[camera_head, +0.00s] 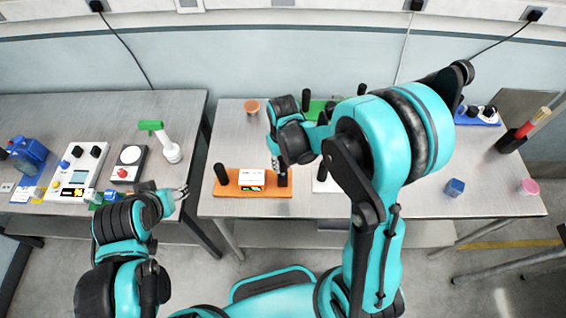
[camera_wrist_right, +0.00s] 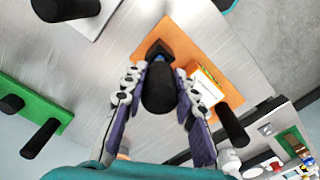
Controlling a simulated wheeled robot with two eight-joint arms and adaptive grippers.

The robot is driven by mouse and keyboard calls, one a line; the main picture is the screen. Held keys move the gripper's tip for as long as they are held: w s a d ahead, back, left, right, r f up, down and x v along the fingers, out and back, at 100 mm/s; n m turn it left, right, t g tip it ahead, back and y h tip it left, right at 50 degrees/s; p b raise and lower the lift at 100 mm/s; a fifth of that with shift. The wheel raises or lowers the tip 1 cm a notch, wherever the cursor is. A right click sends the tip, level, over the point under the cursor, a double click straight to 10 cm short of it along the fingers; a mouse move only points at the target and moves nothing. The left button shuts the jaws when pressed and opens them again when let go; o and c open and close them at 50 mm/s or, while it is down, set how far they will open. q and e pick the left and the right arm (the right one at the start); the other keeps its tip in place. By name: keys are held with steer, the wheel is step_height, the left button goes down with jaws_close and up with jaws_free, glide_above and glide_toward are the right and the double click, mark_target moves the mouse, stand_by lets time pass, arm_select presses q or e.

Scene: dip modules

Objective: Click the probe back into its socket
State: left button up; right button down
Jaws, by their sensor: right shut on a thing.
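The orange module (camera_head: 235,190) lies near the front edge of the middle table, with a white display box (camera_head: 251,177) and a black post (camera_head: 221,174) at its left end. My right gripper (camera_head: 279,168) is over its right end. In the right wrist view the gripper (camera_wrist_right: 160,92) is shut around a black cylindrical probe (camera_wrist_right: 158,95). The probe's far end lines up with a dark socket (camera_wrist_right: 157,50) on the orange plate (camera_wrist_right: 180,35); I cannot tell whether it is seated. My left gripper (camera_head: 182,192) is by the left table's front edge, too small to read.
A green module (camera_head: 317,108) stands behind, and a white module (camera_head: 322,184) lies close to the right, partly hidden by my arm. An orange cup (camera_head: 251,106) is at the back; a blue block (camera_head: 455,187) and pink cup (camera_head: 528,187) are far right.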

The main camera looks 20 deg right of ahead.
mark_target(283, 178)
steer(key=shift+f+b, duration=2.05)
steer(key=shift+f, duration=0.15)
stand_by(1.0)
steer(key=c, duration=0.6)
jaws_free()
steer(key=shift+o, duration=0.2)
steer(key=shift+r, duration=0.1)
steer(key=shift+r+p, duration=3.3)
steer(key=shift+r, duration=1.2)
steer(key=s+d+f+m+t+b, duration=0.1)
steer(key=s+d+t+b, duration=0.1)
steer(key=s+b, duration=0.3)
steer(key=s+d+f+m+t+b, duration=0.1)
steer(key=s+t+b, duration=0.4)
steer(key=b, duration=0.7)
steer(key=shift+d+f+m, duration=0.4)
steer(key=shift+d+f, duration=0.3)
steer(key=shift+d, duration=0.1)
